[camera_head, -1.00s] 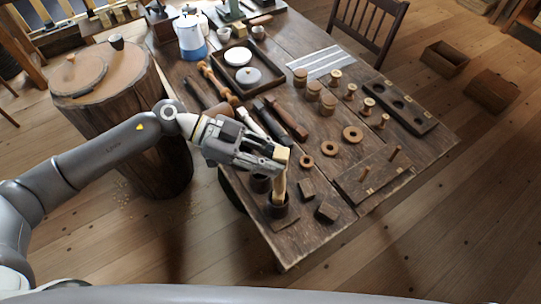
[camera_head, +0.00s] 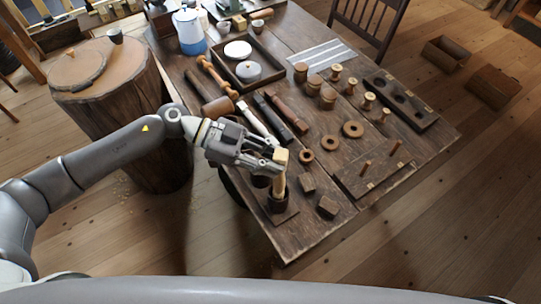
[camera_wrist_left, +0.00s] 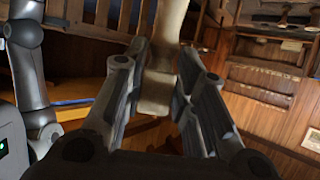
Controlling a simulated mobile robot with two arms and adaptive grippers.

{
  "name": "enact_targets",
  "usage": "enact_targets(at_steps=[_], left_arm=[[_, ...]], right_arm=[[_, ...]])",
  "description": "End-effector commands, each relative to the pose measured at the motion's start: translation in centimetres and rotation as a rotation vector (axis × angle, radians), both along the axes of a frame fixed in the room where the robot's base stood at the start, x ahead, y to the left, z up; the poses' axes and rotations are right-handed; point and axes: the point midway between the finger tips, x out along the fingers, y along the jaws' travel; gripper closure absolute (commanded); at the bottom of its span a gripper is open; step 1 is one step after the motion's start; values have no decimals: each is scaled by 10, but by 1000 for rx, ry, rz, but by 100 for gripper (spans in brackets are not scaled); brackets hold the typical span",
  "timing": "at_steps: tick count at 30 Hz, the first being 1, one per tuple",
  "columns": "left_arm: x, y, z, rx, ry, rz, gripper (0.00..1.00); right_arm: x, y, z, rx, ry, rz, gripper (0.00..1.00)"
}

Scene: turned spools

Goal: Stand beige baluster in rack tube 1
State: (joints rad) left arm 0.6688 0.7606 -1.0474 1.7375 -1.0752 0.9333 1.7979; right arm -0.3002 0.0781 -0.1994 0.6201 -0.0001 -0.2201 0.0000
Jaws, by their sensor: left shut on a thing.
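The beige baluster (camera_head: 279,178) stands roughly upright at the front of the table. Its lower end is at the mouth of the front dark rack tube (camera_head: 277,204) and appears to be inside it. How deep it sits is hidden. A second dark tube (camera_head: 261,181) stands just behind, partly covered by my gripper. My left gripper (camera_head: 276,160) is shut on the baluster's upper part, coming from the left. In the left wrist view the baluster (camera_wrist_left: 158,85) shows between the two fingers. No tube number is readable. My right gripper is not in view.
Small dark blocks (camera_head: 327,207) lie right of the tubes. Wooden rings (camera_head: 305,156) and a board with pegs (camera_head: 372,178) lie further right. Dark tools (camera_head: 281,117) lie behind the gripper. A tree stump (camera_head: 115,110) stands left of the table.

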Motion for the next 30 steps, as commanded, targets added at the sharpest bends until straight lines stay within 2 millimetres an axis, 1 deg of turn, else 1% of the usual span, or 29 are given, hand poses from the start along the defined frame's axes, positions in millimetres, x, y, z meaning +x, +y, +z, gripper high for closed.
enact_targets(at_steps=[4,5,10,17,19,22,26,30], left_arm=[[0,0,1,-1,0,0,100],[0,0,1,-1,0,0,71],[0,0,1,-1,-1,0,50],[0,0,1,-1,-1,0,49],[0,0,0,0,0,0,49],[1,5,2,1,-1,1,49],[4,22,8,3,-2,3,49],[9,50,20,3,-1,4,49]], right_arm=[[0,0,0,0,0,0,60],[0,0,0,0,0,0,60],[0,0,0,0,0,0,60],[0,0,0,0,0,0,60],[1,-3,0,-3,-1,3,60],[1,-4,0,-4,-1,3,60],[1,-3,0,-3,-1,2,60],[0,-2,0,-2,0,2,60]])
